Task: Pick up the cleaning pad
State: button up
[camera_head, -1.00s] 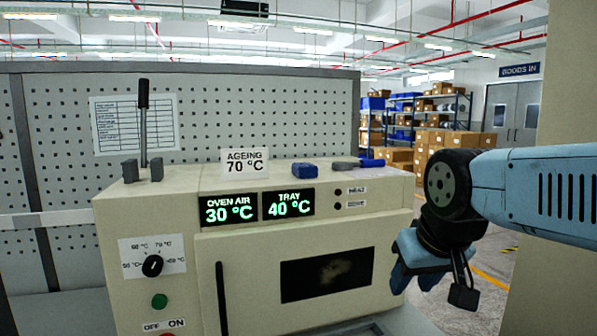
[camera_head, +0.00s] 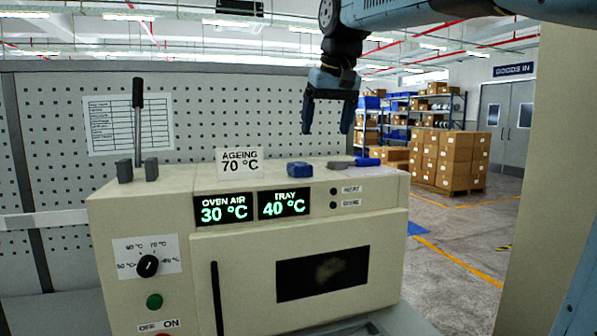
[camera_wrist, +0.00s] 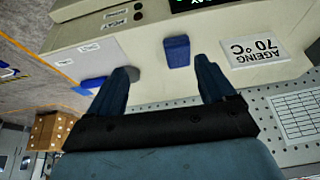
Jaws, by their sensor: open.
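The cleaning pad seems to be the small dark blue block (camera_head: 299,169) on top of the cream oven, right of the "AGEING 70 °C" card. In the wrist view the blue block (camera_wrist: 177,52) lies ahead, between the lines of the two fingers and nearer the right one. My gripper (camera_head: 327,130) is open and empty, pointing down above the oven top, up and slightly right of the block in the head view. The gripper fingers (camera_wrist: 164,66) show apart in the wrist view. Nothing hides the block in either view.
A grey piece (camera_head: 341,164) and a blue piece (camera_head: 367,162) lie right of the block; the left finger partly hides the grey one in the wrist view. The card (camera_head: 240,163) stands left. An upright lever (camera_head: 138,125) is further left, with a pegboard (camera_head: 230,110) behind.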

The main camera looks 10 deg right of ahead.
jog(key=w+a+r, duration=0.3)
jog(key=w+a, duration=0.1)
send_over(300, 164)
jog(key=s, duration=0.1)
notch_tip(300, 164, down, 8)
jog(key=shift+d+r, duration=0.1)
jog(key=shift+r, duration=0.15)
jog(key=shift+s+x, duration=0.2)
jog(key=shift+x, duration=1.1)
jog(key=shift+s+x, duration=0.2)
jog(key=shift+x, duration=1.15)
jog(key=shift+d+f, duration=0.1)
jog(key=shift+d, duration=0.05)
jog(key=shift+c, duration=0.5)
jog(key=c, duration=1)
